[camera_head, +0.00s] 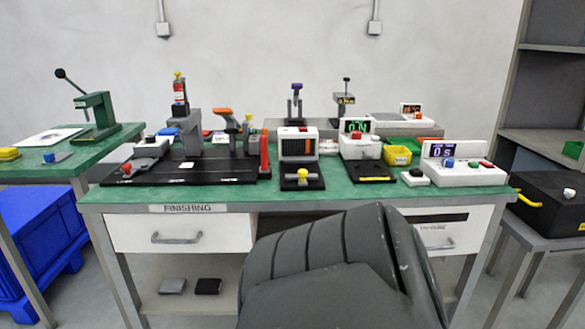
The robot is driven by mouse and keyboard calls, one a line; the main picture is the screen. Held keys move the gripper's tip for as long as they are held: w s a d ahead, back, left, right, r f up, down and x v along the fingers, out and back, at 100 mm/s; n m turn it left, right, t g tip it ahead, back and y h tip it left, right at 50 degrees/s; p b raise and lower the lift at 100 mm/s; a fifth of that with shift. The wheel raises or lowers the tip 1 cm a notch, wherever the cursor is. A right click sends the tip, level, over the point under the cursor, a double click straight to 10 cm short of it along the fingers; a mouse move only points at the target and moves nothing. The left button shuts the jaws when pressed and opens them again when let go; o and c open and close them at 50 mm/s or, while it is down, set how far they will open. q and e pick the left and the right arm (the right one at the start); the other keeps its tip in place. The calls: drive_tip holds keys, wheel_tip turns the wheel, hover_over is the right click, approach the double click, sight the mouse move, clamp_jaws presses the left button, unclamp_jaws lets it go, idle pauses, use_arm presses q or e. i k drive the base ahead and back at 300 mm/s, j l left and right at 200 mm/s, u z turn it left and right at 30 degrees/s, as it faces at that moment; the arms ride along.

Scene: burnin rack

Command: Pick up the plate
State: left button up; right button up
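No single thing is plainly the plate. A small pale flat piece (187,165) lies on the black base of a fixture on the green bench. A flat grey piece (172,286) and a flat black piece (208,286) lie on the shelf under the bench. A white flat sheet or panel (45,139) lies on the left table. I cannot tell which of these is the plate. Neither of my grippers is in view.
The green-topped bench (225,192) is crowded with fixtures and control boxes. A yellow bin (397,155) stands among them. A blue crate (40,228) is at lower left and a black case (548,200) at right. A dark grey ribbed shape blocks the lower middle.

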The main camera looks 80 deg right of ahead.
sight(411, 182)
drive_tip(key=z, duration=3.3)
